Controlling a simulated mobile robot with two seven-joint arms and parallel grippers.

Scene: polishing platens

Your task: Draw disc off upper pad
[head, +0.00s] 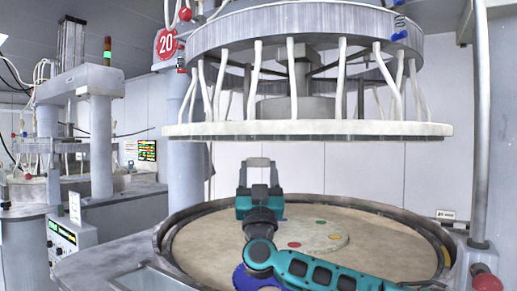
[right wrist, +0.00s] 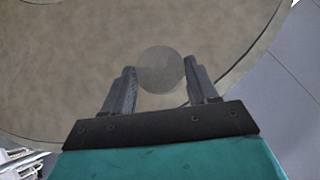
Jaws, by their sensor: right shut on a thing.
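My right gripper (head: 258,162) points up under the upper platen (head: 310,131). In the right wrist view its two fingers (right wrist: 163,88) stand on either side of a thin grey disc (right wrist: 160,68) and are shut on it. Behind the disc is a beige round surface (right wrist: 60,60), which looks like the upper pad seen from below. In the head view wall shows between the fingertips and the platen's lower edge, so the gripper is below it. The pad's underside is hidden in the head view. My left gripper is in neither view.
Below is the lower platen with a beige pad (head: 205,247) inside a raised dark rim (head: 425,222). A round plate (head: 312,240) with coloured dots lies on it. White hoses hang around the upper platen. A grey post (head: 480,150) stands at right, a red button (head: 486,279) below it.

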